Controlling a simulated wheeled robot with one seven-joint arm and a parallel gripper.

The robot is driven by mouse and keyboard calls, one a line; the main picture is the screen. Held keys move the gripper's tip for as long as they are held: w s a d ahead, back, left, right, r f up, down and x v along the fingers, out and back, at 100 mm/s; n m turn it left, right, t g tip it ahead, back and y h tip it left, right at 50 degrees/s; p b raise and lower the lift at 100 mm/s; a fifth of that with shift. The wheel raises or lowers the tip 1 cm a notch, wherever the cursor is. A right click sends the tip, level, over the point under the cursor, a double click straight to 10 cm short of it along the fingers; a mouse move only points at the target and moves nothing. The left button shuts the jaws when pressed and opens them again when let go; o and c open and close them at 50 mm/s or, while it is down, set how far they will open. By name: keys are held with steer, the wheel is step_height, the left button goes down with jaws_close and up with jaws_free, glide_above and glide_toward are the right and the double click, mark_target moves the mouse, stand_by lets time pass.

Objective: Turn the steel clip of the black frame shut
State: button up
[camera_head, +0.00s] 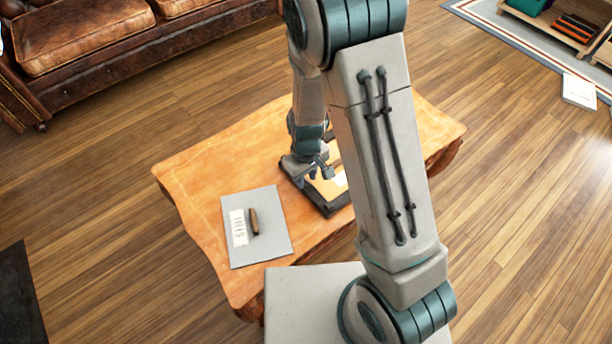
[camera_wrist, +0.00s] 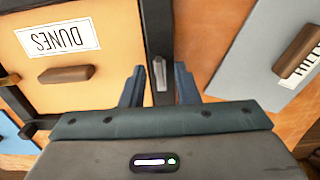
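The black frame (camera_head: 333,207) lies on the wooden table, partly hidden by my arm. In the wrist view, its dark bar (camera_wrist: 157,25) runs down the middle. A tan panel (camera_wrist: 105,15) labelled DUNES, with a brown knob (camera_wrist: 66,74), lies inside the frame. The small steel clip (camera_wrist: 160,73) sits on the bar and points lengthwise along it, not across the panel. My gripper (camera_wrist: 160,87) is open, with one finger on each side of the clip. I see no clear contact. In the head view, my gripper (camera_head: 312,168) is low over the frame; the clip cannot be made out there.
A grey panel (camera_head: 270,248) with a white label and brown knob lies on the table (camera_head: 205,165), left of the frame; it also shows in the wrist view (camera_wrist: 250,65). Bare tabletop separates them. A leather sofa (camera_head: 90,45) stands behind on the wooden floor.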

jaws_close()
steer(key=shift+m, duration=0.3)
steer(key=m+p, duration=0.1)
steer(key=m, duration=0.2)
steer(key=shift+r+m+p, duration=0.15)
steer(key=shift+m+p, duration=0.15)
steer(key=shift+p, duration=0.05)
steer(key=m+p, duration=0.1)
steer(key=m, duration=0.2)
steer(key=shift+m, duration=0.3)
steer(key=m+p, duration=0.2)
steer(key=m, duration=0.3)
steer(key=shift+p, duration=0.3)
steer(key=m+p, duration=0.1)
steer(key=m, duration=0.4)
steer(key=shift+p, duration=0.4)
